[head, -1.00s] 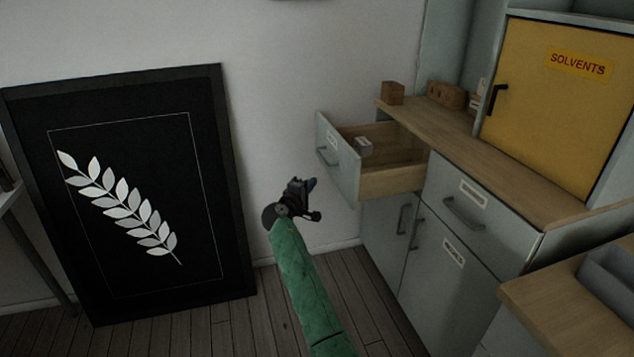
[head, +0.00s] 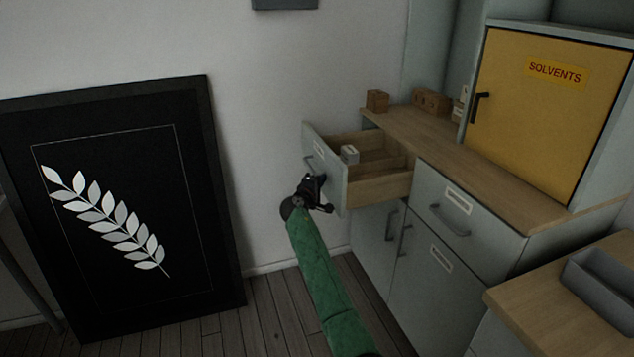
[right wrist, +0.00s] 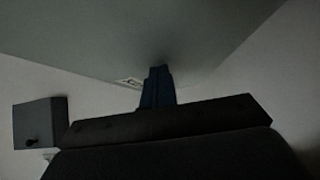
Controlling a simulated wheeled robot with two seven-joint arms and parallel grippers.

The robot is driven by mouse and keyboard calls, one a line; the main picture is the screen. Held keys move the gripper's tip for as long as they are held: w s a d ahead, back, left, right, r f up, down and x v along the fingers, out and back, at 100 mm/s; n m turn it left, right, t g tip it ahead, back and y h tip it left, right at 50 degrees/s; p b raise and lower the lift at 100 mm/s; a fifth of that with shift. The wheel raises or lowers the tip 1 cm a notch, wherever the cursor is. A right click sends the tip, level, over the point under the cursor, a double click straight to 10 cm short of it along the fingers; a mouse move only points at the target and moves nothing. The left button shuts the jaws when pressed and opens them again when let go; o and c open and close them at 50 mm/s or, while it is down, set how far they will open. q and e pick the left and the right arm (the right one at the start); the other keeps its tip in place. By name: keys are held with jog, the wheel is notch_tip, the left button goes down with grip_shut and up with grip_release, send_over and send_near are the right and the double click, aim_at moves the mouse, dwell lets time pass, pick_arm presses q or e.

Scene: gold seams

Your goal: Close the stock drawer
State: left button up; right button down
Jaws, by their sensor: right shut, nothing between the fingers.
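The stock drawer (head: 324,165) stands pulled out from the counter cabinet, with its pale grey front, bar handle and wooden inside showing. A small white box (head: 349,154) lies in it. My right gripper (head: 318,180) is at the drawer front, near the handle and overlapping the front's lower part in the head view. In the right wrist view its dark fingers (right wrist: 158,86) are together and empty, close to a broad grey surface that looks like the drawer front (right wrist: 130,40). I cannot tell whether they touch it. My left gripper is not in view.
A closed labelled drawer (head: 450,212) and cupboard doors (head: 425,275) are right of the open drawer. Wooden blocks (head: 377,101) and a yellow solvents cabinet (head: 540,115) stand on the counter. A framed leaf picture (head: 215,200) leans on the wall. Floor between is clear.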

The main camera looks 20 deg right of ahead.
jog(key=shift+d, duration=0.1)
jog(key=d, duration=0.8)
jog(key=d+b, duration=0.1)
jog(key=d, duration=0.8)
jog(key=w+d, duration=0.1)
jog(key=d, duration=0.7)
jog(key=shift+d+b, duration=0.2)
jog(key=shift+b, duration=0.1)
jog(key=shift+d, duration=0.6)
jog(key=shift+d+r, duration=0.1)
jog(key=shift+r, duration=0.05)
jog(key=shift+d, duration=0.1)
